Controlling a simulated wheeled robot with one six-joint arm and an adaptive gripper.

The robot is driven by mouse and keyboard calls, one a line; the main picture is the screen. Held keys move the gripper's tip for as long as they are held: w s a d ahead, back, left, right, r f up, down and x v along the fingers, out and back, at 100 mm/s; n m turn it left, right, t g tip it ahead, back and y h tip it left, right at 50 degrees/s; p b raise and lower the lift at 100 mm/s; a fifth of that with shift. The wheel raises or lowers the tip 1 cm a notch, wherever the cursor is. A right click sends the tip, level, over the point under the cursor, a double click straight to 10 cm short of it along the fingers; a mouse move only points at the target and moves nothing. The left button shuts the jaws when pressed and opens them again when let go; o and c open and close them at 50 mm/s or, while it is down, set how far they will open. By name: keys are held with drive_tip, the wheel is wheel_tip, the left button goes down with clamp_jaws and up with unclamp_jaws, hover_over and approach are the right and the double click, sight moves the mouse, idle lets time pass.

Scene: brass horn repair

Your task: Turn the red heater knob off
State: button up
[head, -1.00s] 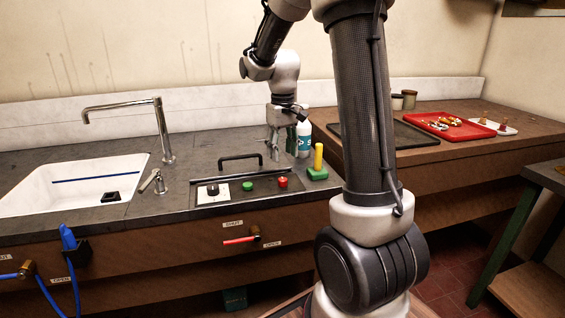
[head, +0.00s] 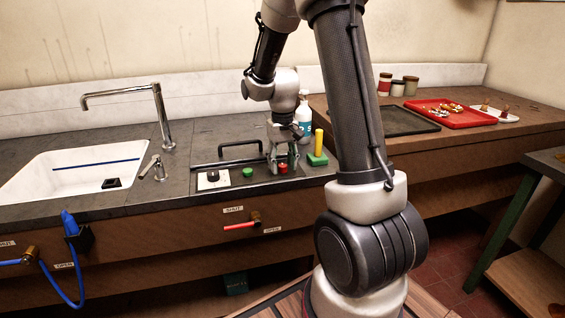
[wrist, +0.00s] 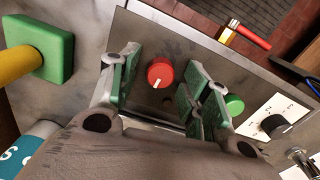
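The red knob (head: 283,168) sits on the dark control panel, right of the green button. In the wrist view the red knob (wrist: 160,74) is round with a white pointer line toward its lower left edge. My gripper (head: 282,165) is over the panel at the knob. In the wrist view my gripper (wrist: 162,82) is open, with green-padded fingers on either side of the knob and gaps between pads and knob. Whether the fingertips reach down to the knob's height I cannot tell.
A green button (head: 248,172) and a black dial on a white plate (head: 213,179) lie left of the knob. A black handle (head: 240,150) rises behind. A green block with yellow post (head: 318,150) and a white bottle (head: 304,115) stand close right. A red-handled valve (head: 241,225) is below.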

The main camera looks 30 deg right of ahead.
sight(283, 165)
clamp_jaws()
drive_tip(key=shift+n, duration=0.5)
unclamp_jaws()
drive_tip(key=shift+w+r, duration=0.15)
drive_tip(key=shift+r, duration=0.25)
drive_tip(key=shift+o, duration=0.7)
drive_tip(key=r, duration=0.2)
drive_tip(key=w+r, duration=0.1)
drive_tip(key=r, duration=0.1)
drive_tip(key=shift+d+r, duration=0.15)
drive_tip(key=shift+r, duration=0.2)
wheel_tip(283, 165, up, 7)
drive_tip(key=s, duration=0.1)
drive_tip(key=shift+s+f, duration=0.2)
